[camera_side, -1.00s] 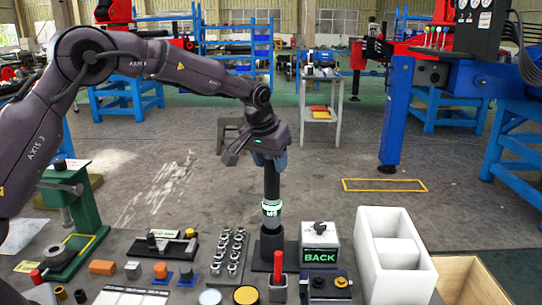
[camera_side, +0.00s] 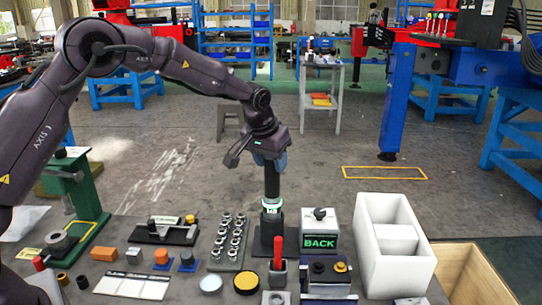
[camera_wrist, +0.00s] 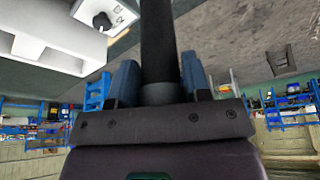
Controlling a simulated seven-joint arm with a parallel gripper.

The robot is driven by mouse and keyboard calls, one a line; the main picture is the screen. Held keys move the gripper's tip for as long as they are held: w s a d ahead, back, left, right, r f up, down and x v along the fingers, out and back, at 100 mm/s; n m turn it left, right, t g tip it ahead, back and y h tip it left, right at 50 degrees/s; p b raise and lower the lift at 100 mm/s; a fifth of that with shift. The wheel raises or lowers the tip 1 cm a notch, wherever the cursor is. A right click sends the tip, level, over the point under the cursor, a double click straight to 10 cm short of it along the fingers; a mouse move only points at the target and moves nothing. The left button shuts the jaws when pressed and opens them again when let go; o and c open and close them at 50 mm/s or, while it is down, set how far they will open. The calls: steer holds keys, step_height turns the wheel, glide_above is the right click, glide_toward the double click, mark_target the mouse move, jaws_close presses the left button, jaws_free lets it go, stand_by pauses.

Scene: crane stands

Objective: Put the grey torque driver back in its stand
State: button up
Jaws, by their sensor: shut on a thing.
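My gripper (camera_side: 270,158) points straight down, shut on the upper part of the torque driver (camera_side: 272,182). The driver is a dark, upright cylinder with a pale, green-lit ring (camera_side: 271,205) low on it. In the wrist view the driver (camera_wrist: 159,45) runs between the blue fingers of my gripper (camera_wrist: 158,85). The driver's lower end is at the black stand (camera_side: 263,240), directly below my gripper. The ring sits just above the stand's top. I cannot tell how deep the driver's tip is inside.
A red-handled tool (camera_side: 278,252) is in front, and a rack of sockets (camera_side: 228,243) at the left. A white divided bin (camera_side: 393,262) stands further right.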

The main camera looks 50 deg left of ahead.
steer(key=shift+f, duration=0.5)
steer(key=o, duration=1.3)
steer(key=shift+o, duration=0.2)
steer(key=shift+f, duration=0.2)
steer(key=shift+v, duration=2.6)
steer(key=v, duration=1.3)
steer(key=s+d+f+m, duration=0.1)
steer(key=s, duration=1.3)
steer(key=s+d+f+m+t+h, duration=0.1)
steer(key=s+f+m, duration=0.1)
steer(key=s, duration=1.2)
steer(key=shift+s+d+t, duration=0.3)
